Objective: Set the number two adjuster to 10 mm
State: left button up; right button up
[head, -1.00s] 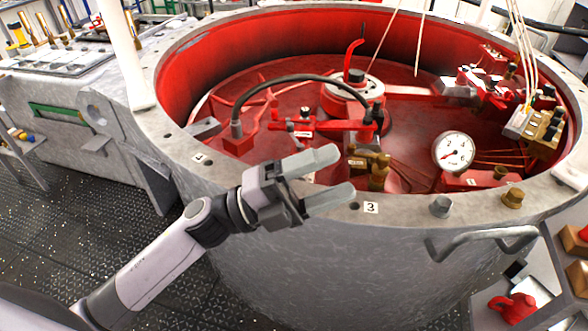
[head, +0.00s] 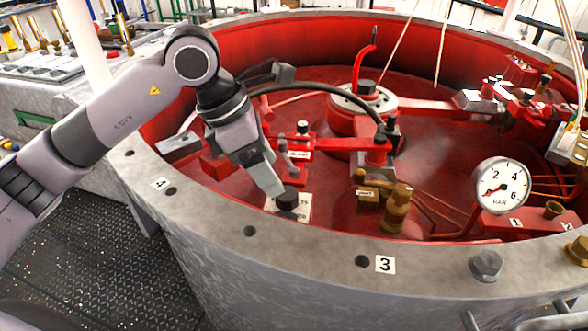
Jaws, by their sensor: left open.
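A black knob (head: 287,199) stands on a pale plate (head: 303,210) inside the near wall of the red tub. The plate's marks are too small to read. A red fitting (head: 302,140) with a black cap and a small white label is behind it. I cannot tell which part is the number two adjuster. My left gripper (head: 268,184) reaches down into the tub from the left, open. One grey finger shows, its tip right beside the black knob; I cannot tell whether they touch. The other finger is not clearly seen. My right gripper is not in view.
A black hose (head: 325,90) arches behind the gripper. Brass fittings (head: 395,205) and a dial gauge (head: 501,186) stand to the right, near a red block (head: 530,222) marked 1 and 2. The grey rim (head: 320,250) runs in front.

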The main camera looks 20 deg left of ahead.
aim_at(286, 193)
pick_arm(q)
jog(key=x, duration=0.4)
jog(key=w+x, duration=0.1)
jog(key=x, duration=0.2)
jog(key=shift+a, duration=0.2)
jog(key=shift+c, duration=0.3)
jog(key=c, duration=1)
